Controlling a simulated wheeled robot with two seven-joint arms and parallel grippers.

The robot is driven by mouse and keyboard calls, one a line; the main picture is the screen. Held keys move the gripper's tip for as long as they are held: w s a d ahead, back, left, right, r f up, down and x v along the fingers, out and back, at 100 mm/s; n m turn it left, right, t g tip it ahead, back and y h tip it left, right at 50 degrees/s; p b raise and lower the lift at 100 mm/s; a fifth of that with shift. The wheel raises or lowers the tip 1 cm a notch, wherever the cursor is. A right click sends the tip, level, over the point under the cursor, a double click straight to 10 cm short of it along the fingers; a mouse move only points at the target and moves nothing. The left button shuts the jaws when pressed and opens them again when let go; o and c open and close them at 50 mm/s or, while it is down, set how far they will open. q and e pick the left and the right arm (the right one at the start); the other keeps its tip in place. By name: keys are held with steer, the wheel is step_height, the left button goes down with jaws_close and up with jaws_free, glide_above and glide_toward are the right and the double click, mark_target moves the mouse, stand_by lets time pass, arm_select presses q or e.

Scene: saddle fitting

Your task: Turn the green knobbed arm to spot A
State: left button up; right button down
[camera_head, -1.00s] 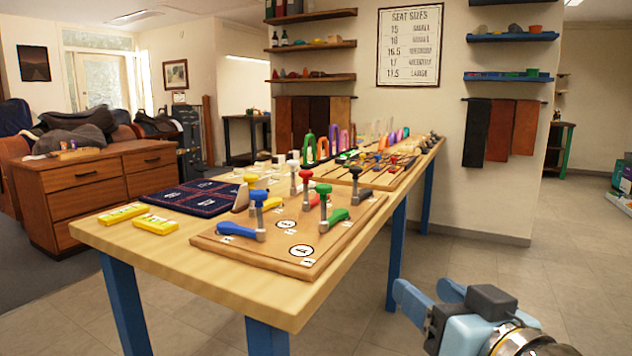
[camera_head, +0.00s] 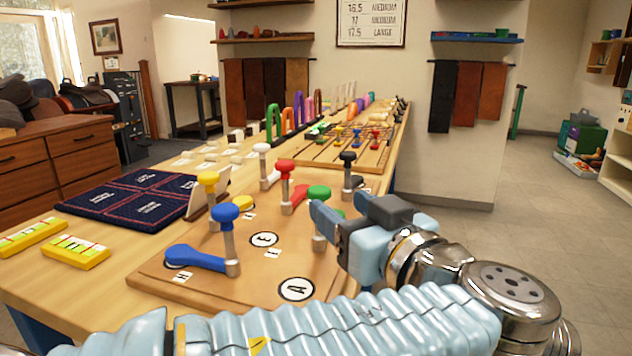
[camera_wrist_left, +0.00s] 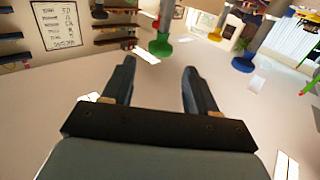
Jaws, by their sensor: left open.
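The green knobbed arm has a green knob (camera_head: 318,192) on a grey post at the right of the wooden board (camera_head: 205,283). Its bar is mostly hidden behind my left gripper. Spot A (camera_head: 296,289) is a white disc marked A near the board's front edge, with no arm over it. My left gripper (camera_head: 330,224) is open, with its fingers close to the green arm's post. In the left wrist view, its fingers (camera_wrist_left: 157,85) have nothing between them, and the green piece (camera_wrist_left: 160,46) shows beyond their tips. My right gripper is not in view.
A blue arm (camera_head: 196,258) lies left of spot A. Yellow (camera_head: 208,179), red (camera_head: 285,166), white (camera_head: 262,149) and black (camera_head: 347,157) knobs stand around the green one. Disc E (camera_head: 263,239) is behind A. A navy mat (camera_head: 130,197) lies left.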

mark_target(324, 193)
arm_select(q)
steer(key=p+x, duration=0.1)
steer(key=x, duration=0.6)
steer(key=shift+w+a, duration=0.15)
steer(key=shift+w, duration=0.15)
jaws_close()
